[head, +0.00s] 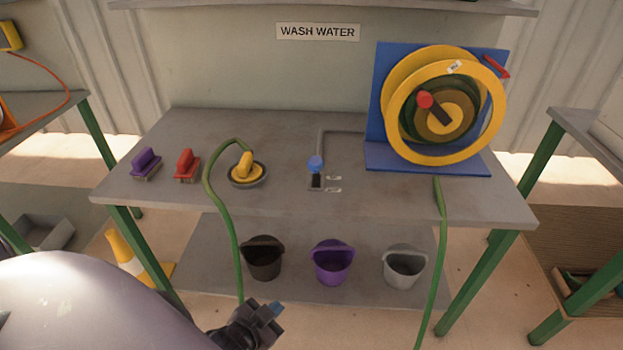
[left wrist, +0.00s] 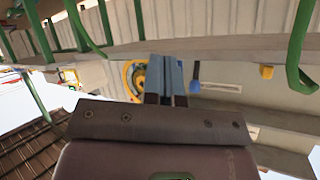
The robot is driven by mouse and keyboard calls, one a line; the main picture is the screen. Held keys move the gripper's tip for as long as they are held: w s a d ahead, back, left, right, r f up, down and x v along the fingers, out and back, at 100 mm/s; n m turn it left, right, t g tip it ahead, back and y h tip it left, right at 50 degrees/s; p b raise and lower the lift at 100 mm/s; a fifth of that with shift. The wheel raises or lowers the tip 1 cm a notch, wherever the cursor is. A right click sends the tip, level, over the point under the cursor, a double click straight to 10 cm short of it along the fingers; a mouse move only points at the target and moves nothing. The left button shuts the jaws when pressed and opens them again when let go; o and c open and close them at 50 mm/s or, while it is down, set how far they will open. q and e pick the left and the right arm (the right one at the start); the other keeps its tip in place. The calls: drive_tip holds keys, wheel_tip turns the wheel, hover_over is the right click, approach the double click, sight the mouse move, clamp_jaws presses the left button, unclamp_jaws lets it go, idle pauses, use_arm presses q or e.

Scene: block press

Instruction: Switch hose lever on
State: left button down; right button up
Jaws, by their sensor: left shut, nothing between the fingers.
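The hose lever (head: 316,163) has a blue knob on a dark stem and stands on a small plate with labels, near the front middle of the table. A grey pipe runs behind it. In the left wrist view, a small blue thing that looks like its knob (left wrist: 195,85) shows just right of the fingers. My left gripper (head: 275,308) is low in front of the table, below and apart from the lever. Its blue-grey fingers (left wrist: 166,76) are shut together and empty. My right gripper is in neither view.
A yellow hose reel (head: 387,120) on a blue stand occupies the table's right. Purple (head: 146,160) and red (head: 187,162) brushes and a yellow nozzle (head: 246,163) in a bowl are left. Green hoses (head: 223,205) hang over the front edge. Buckets (head: 333,265) stand below.

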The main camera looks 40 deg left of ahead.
use_arm(q)
drive_tip(key=w+a+r+m+t+y+b, duration=0.2)
drive_tip(key=w+r+m+t+y+b, duration=0.1)
drive_tip(key=w+r+m, duration=0.3)
drive_tip(key=w+a+r+m+t+y+b, duration=0.3)
drive_tip(key=w+r+m+b, duration=0.2)
drive_tip(key=w, duration=0.3)
drive_tip(key=shift+a+r+m+t, duration=0.15)
drive_tip(key=shift+r+m+t, duration=0.25)
drive_tip(key=shift+r, duration=0.1)
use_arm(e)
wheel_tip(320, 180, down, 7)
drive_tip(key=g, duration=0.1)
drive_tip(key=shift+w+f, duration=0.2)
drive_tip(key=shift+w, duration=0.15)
use_arm(q)
drive_tip(key=shift+w, duration=0.15)
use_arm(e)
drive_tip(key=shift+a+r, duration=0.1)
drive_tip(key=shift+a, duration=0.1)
use_arm(q)
drive_tip(key=p, duration=0.1)
approach(313, 170)
drive_tip(key=x, duration=0.6)
drive_tip(key=shift+x, duration=0.8)
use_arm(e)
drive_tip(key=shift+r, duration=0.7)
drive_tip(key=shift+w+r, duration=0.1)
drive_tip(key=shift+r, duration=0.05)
